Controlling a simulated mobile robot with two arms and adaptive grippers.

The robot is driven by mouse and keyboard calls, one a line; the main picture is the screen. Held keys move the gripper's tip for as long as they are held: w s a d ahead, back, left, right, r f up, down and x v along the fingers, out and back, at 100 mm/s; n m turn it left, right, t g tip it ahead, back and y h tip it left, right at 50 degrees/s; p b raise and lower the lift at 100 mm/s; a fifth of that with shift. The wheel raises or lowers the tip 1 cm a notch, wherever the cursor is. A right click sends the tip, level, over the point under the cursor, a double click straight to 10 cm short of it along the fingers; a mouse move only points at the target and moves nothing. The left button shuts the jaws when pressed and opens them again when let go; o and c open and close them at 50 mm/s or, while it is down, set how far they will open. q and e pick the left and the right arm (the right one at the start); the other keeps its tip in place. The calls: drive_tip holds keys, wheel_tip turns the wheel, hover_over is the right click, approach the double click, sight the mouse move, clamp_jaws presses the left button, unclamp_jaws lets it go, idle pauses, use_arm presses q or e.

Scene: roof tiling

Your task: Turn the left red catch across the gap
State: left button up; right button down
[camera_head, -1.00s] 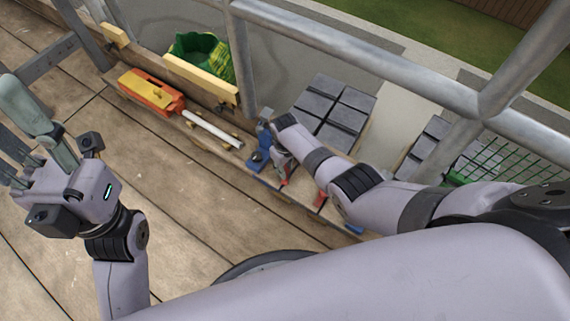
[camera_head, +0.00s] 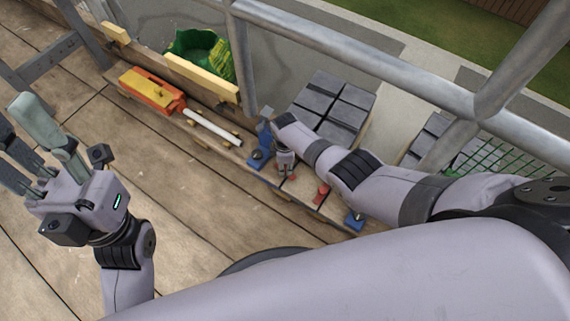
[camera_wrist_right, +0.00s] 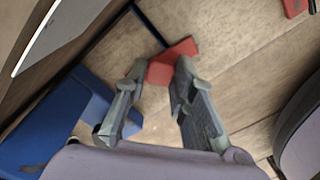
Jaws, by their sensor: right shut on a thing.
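The left red catch (camera_wrist_right: 180,49) lies on the wooden plank in the right wrist view. Its block end sits between the fingertips of my right gripper (camera_wrist_right: 163,76), which is shut on it. A dark gap line (camera_wrist_right: 151,24) runs down to the catch's far arm; whether the arm fully spans it, I cannot tell. In the head view the catch (camera_head: 291,178) shows just below my right gripper (camera_head: 285,166). The other red catch (camera_head: 321,194) stands to the right. My left gripper (camera_head: 28,135) is raised at the left, fingers apart and empty.
A blue clamp (camera_head: 258,158) stands close left of the right gripper; another (camera_head: 354,220) is farther right. Metal rails (camera_head: 350,50) and grey tiles (camera_head: 334,104) are beyond.

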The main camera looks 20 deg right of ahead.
drive_tip(key=shift+a+n, duration=0.1)
drive_tip(key=shift+n, duration=0.6)
drive_tip(key=c, duration=1.3)
unclamp_jaws()
drive_tip(key=shift+r, duration=6)
